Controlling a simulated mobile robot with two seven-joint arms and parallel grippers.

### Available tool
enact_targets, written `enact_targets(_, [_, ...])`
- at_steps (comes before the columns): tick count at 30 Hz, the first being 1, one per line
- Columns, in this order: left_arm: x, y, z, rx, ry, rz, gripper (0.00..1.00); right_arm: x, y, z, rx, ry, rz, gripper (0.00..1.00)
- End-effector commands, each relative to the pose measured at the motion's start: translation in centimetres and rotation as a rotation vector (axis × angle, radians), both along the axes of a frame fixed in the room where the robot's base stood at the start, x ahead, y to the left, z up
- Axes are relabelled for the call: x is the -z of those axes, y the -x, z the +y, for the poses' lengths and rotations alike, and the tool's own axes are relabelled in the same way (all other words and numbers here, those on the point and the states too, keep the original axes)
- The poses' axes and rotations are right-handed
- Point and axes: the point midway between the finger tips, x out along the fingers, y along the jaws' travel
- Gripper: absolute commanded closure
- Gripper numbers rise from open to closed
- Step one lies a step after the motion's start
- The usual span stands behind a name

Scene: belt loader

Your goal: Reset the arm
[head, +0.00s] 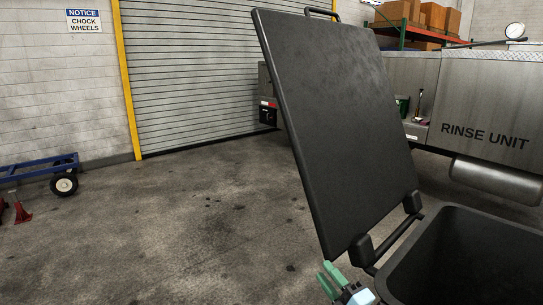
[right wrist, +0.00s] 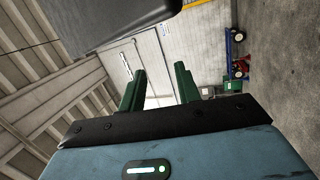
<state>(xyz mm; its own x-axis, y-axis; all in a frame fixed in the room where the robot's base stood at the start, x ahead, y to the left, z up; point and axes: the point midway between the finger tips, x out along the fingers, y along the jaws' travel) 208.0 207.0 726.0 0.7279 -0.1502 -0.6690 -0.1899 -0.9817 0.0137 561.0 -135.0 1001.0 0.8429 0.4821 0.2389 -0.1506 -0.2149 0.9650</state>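My right gripper (head: 327,273) shows at the bottom of the head view, just below the lower edge of a raised black lid. Its green fingers also show in the right wrist view (right wrist: 160,70), apart with nothing between them. A dark panel (right wrist: 110,18), likely the lid, hangs close at the top left of that view. My left gripper is in neither view.
The black lid (head: 335,125) stands tilted open on hinges beside a dark open bin (head: 440,255). A steel rinse unit (head: 490,105) stands behind at right. A blue cart (head: 40,170) is at far left. The concrete floor (head: 190,220) between is clear.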

Motion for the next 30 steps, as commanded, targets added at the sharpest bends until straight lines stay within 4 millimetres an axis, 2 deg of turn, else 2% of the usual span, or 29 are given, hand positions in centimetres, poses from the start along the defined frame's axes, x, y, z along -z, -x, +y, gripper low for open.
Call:
enact_targets(1, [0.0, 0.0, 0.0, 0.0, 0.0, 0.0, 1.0, 2.6, 1.6, -0.4, 0.017, -0.073, 0.092, 0.67])
enact_targets(6, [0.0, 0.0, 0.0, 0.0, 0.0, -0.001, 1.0, 10.1, 7.1, -2.1, 0.094, -0.322, 0.389, 0.67])
enact_targets(11, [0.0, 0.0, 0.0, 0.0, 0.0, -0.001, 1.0, 16.4, 13.6, -3.7, 0.197, -0.553, 0.658, 0.67])
enact_targets(15, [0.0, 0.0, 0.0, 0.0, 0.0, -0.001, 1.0, 21.2, 20.2, -5.0, 0.311, -0.748, 0.882, 0.67])
enact_targets(18, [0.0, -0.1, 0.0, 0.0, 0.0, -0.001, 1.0, 23.9, 25.2, -5.8, 0.402, -0.88, 1.026, 0.67])
enact_targets(21, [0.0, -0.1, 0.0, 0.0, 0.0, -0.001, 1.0, 25.7, 29.5, -6.4, 0.487, -0.989, 1.138, 0.67])
enact_targets(24, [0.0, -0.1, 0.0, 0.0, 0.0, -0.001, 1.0, 26.8, 32.7, -6.9, 0.554, -1.064, 1.216, 0.67])
enact_targets(27, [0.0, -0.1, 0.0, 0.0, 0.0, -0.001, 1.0, 27.3, 34.6, -7.1, 0.593, -1.109, 1.259, 0.67])
enact_targets(30, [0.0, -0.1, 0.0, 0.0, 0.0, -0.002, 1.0, 27.5, 35.3, -7.2, 0.61, -1.126, 1.276, 0.67])
